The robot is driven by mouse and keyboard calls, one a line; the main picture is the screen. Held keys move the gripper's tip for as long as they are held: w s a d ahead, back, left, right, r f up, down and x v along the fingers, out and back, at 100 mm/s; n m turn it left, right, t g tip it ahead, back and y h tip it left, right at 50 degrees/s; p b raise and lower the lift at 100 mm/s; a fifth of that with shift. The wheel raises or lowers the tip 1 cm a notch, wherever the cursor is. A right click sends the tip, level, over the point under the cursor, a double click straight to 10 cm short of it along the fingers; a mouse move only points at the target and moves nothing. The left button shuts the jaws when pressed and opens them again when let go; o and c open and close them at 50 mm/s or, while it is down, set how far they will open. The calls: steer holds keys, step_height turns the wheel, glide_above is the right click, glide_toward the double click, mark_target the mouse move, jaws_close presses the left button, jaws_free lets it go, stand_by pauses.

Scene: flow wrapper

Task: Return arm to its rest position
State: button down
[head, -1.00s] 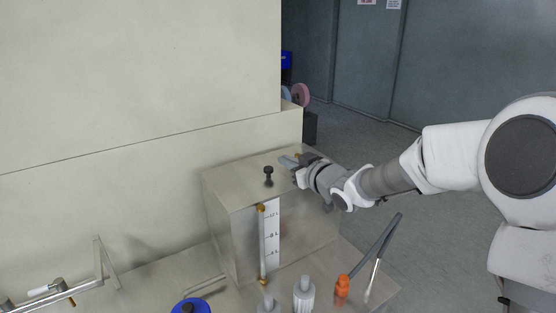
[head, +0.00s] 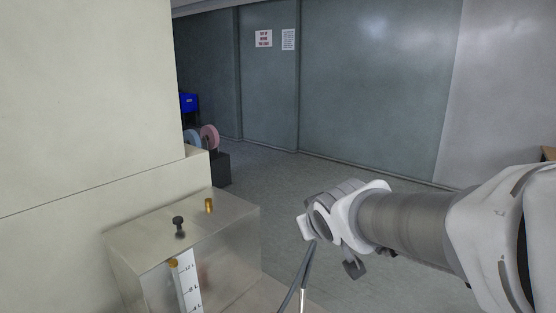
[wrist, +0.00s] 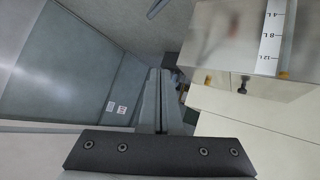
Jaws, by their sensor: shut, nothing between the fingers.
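My gripper (wrist: 157,75) shows in the wrist view with its two grey fingers together and nothing between them. In the head view my arm comes in from the right, with its wrist raised in front of the floor, right of the metal tank (head: 235,232) and apart from it. The tank also shows upside down at the upper right of the wrist view (wrist: 222,45).
A black knob (head: 178,224) and a brass fitting (head: 209,206) stand on the tank's top. A level scale (head: 188,282) is on its front. A pale machine cabinet (head: 85,90) fills the left. Open floor (head: 290,180) lies behind.

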steer(key=s+d+f+m+g, duration=0.1)
steer(key=s+d, duration=0.1)
steer(key=s, duration=0.5)
steer(key=s+d+f+m+g, duration=0.1)
steer(key=s+d+m+g, duration=0.1)
steer(key=s, duration=0.5)
steer(key=s+d+f+m+g+h, duration=0.1)
steer(key=s+d+g, duration=0.1)
steer(key=s, duration=0.5)
steer(key=shift+s+d+f+m, duration=0.3)
steer(key=shift+s+d, duration=0.1)
steer(key=shift+d, duration=0.4)
